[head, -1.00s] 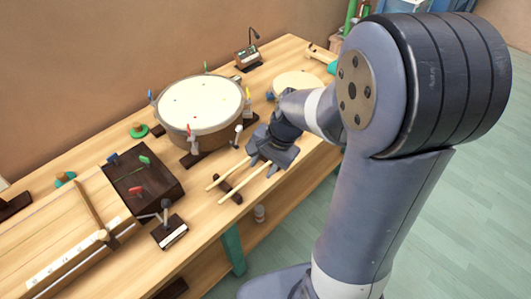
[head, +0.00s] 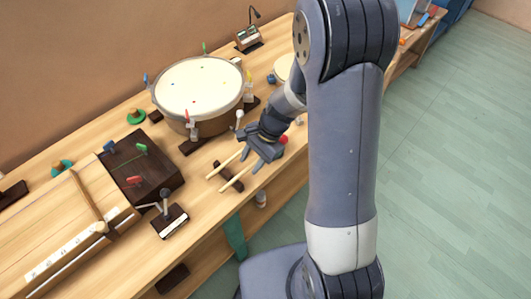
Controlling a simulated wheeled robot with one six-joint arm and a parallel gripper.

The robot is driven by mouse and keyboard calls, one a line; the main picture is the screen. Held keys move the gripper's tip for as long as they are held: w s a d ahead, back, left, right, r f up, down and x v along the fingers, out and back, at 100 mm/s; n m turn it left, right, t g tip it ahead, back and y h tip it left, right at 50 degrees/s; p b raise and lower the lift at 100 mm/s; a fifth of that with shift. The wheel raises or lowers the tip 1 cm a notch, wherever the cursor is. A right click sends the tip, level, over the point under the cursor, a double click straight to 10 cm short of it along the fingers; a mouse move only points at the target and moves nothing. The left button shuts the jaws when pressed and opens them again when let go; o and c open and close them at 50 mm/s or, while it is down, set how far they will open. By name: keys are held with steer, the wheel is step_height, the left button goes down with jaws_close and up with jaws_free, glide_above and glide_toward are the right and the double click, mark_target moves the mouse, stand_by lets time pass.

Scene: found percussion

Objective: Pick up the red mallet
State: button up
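In the head view the red mallet shows its round red head (head: 283,140) just right of my gripper. A pale wooden stick (head: 234,182) lies to the lower left, in line with that head and seemingly its handle; its middle is hidden by my gripper. A second pale stick (head: 222,168) lies beside it, and both cross a small dark rest (head: 229,174). My gripper (head: 252,161) is low over the sticks, its fingers apart and pointing down-left. It looks open, with nothing visibly held. Whether it touches a stick cannot be told.
A large drum (head: 198,88) stands behind my gripper, with coloured clips and a white-balled piece (head: 240,114) at its edge. A dark box (head: 140,178) and small stand (head: 170,221) are left on the wooden bench (head: 200,210). A small pale ball (head: 299,121) is right.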

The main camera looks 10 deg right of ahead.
steer(key=shift+x, duration=1.35)
steer(key=shift+c, duration=0.3)
jaws_close()
